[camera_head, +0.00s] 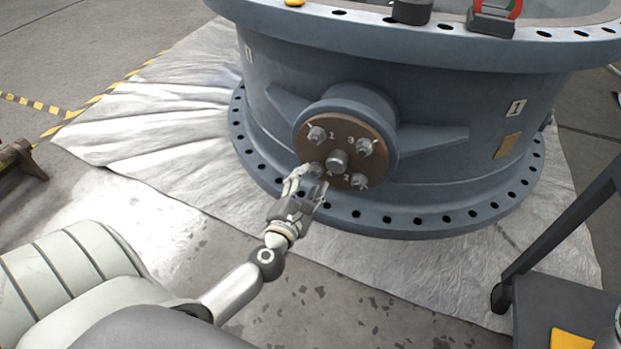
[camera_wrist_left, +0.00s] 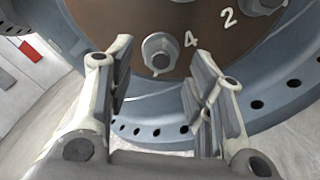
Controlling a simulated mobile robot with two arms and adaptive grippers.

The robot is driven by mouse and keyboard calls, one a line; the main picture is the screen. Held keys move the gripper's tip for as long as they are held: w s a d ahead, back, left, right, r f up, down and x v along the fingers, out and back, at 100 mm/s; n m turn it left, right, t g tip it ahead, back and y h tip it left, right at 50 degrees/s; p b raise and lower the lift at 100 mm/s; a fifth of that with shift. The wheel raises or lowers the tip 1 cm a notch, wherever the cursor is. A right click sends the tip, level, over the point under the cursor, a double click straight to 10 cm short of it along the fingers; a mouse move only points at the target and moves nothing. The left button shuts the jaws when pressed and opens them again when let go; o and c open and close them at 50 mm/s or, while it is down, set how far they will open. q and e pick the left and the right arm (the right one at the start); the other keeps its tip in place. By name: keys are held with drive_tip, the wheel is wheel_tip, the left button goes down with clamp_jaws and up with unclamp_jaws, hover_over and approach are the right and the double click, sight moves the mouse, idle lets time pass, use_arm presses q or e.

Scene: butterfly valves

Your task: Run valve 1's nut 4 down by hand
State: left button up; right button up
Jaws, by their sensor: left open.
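Valve 1 (camera_head: 440,120) is a large blue-grey ring body with a "1" plate on its side. Its round brown cover (camera_head: 337,143) carries numbered nuts around a central boss. Nut 4 (camera_wrist_left: 159,53) sits on the cover beside the painted 4, at the cover's lower left in the head view (camera_head: 314,170). My left gripper (camera_head: 306,188) is at the cover's lower left, close to nut 4. In the left wrist view its two fingers (camera_wrist_left: 158,90) are apart, with nut 4 showing beyond the gap between them. The gripper holds nothing. My right gripper is not in view.
The valve stands on a crumpled silvery sheet (camera_head: 150,130). A flange with bolt holes (camera_head: 417,219) runs below the cover. A dark cart (camera_head: 560,310) stands at the lower right. Tools lie on the valve's top rim (camera_head: 490,22).

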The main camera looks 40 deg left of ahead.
use_arm(q)
drive_tip(key=shift+x, duration=0.9)
drive_tip(key=c, duration=1)
